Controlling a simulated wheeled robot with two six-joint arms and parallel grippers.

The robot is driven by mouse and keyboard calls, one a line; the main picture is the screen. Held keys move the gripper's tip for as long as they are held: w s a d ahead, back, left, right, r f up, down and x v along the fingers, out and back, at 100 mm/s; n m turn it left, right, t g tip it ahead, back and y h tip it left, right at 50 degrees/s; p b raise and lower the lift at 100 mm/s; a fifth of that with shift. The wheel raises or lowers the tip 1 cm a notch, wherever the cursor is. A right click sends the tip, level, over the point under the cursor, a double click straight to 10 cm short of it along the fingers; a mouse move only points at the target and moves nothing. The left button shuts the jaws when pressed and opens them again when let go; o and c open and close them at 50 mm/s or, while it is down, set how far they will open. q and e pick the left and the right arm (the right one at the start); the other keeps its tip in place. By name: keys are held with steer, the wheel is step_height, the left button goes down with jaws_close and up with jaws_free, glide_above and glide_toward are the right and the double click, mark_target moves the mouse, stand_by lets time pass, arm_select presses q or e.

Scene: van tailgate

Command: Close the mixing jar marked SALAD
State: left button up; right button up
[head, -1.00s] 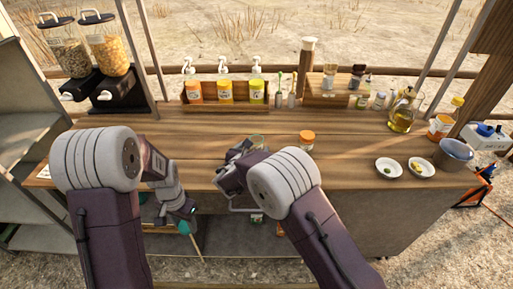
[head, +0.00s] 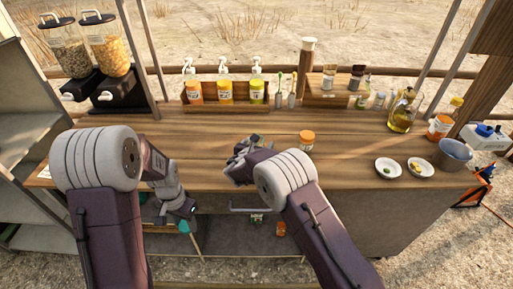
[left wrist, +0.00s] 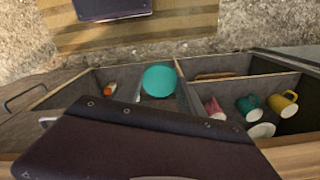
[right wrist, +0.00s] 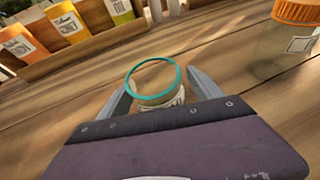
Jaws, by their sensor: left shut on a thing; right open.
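A small open jar with a teal rim (right wrist: 153,82) stands on the wooden counter; its marking is not readable. My right gripper (right wrist: 152,100) is open, with a finger on each side of the jar. In the head view my right gripper (head: 246,148) is over the counter and partly hides the jar. My left gripper (head: 188,222) is low in front of the counter's front edge, shut on a round teal lid.
An orange-capped jar (head: 306,141) stands right of the right gripper. The compartmented drawer (left wrist: 232,88) holds several mugs.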

steer(key=c, duration=1.6)
steer(key=shift+r, duration=0.1)
arm_select(q)
steer(key=shift+r, duration=0.15)
arm_select(e)
steer(key=shift+r, duration=1.65)
arm_select(q)
steer(key=shift+f+b, duration=0.55)
steer(key=shift+f, duration=0.2)
arm_select(e)
steer(key=s+a, duration=0.1)
steer(key=s, duration=0.4)
steer(key=s+a, duration=0.2)
steer(key=s, duration=0.4)
steer(key=s+a, duration=0.1)
steer(key=s, duration=0.5)
steer(key=shift+s+a, duration=0.2)
steer(key=shift+a, duration=0.1)
